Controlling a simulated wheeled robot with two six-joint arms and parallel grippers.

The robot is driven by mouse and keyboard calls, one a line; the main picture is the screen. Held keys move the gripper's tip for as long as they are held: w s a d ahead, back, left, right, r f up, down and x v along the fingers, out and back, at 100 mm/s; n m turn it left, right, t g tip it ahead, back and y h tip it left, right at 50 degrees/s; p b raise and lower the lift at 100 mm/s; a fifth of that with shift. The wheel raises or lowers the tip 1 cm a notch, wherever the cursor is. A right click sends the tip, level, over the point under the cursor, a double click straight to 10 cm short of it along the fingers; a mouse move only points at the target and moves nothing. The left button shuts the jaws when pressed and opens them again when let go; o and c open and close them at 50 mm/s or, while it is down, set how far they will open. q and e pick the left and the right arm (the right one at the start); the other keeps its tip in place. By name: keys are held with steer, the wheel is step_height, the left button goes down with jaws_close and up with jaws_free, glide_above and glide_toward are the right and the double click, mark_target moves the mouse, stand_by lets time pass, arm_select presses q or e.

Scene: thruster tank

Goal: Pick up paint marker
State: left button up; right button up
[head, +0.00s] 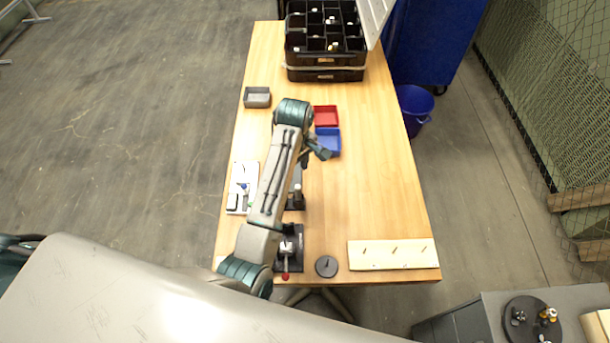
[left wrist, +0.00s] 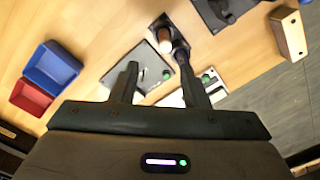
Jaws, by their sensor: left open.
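A small upright cylinder with a pale, brownish top (left wrist: 164,40) stands in a dark holder in the left wrist view, beyond the fingertips. It may be the paint marker; no label is readable. In the head view a dark holder (head: 298,193) with a pale-topped piece shows beside my left forearm, partly hidden by it. My left gripper (head: 316,152) is above the table by the blue tray. In the left wrist view its two fingers (left wrist: 156,60) are apart, with no object held between them. My right gripper is not in view.
A blue tray (head: 328,142), red tray (head: 326,115) and grey tray (head: 257,97) lie on the table. A black compartment case (head: 325,74) stands at the far end. A red-knobbed clamp (head: 289,250), black disc (head: 326,266) and pegged board (head: 390,262) are near. The table's right middle is clear.

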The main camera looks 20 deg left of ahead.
mark_target(298, 187)
arm_select(q)
steer(key=f, duration=0.1)
steer(key=f+p, duration=0.1)
steer(key=f, duration=0.1)
steer(key=s+f+p, duration=0.1)
steer(key=f, duration=0.1)
steer(key=shift+d+f, duration=0.1)
steer(key=shift+f, duration=0.05)
steer(key=f+p, duration=0.2)
steer(key=f, duration=0.1)
steer(key=shift+s+d, duration=0.2)
steer(key=shift+s+f, duration=0.1)
steer(key=shift+f, duration=0.45)
steer(key=shift+w+f, duration=0.15)
steer(key=shift+w, duration=0.05)
steer(key=shift+c, duration=0.9)
steer(key=shift+s, duration=0.1)
jaws_close()
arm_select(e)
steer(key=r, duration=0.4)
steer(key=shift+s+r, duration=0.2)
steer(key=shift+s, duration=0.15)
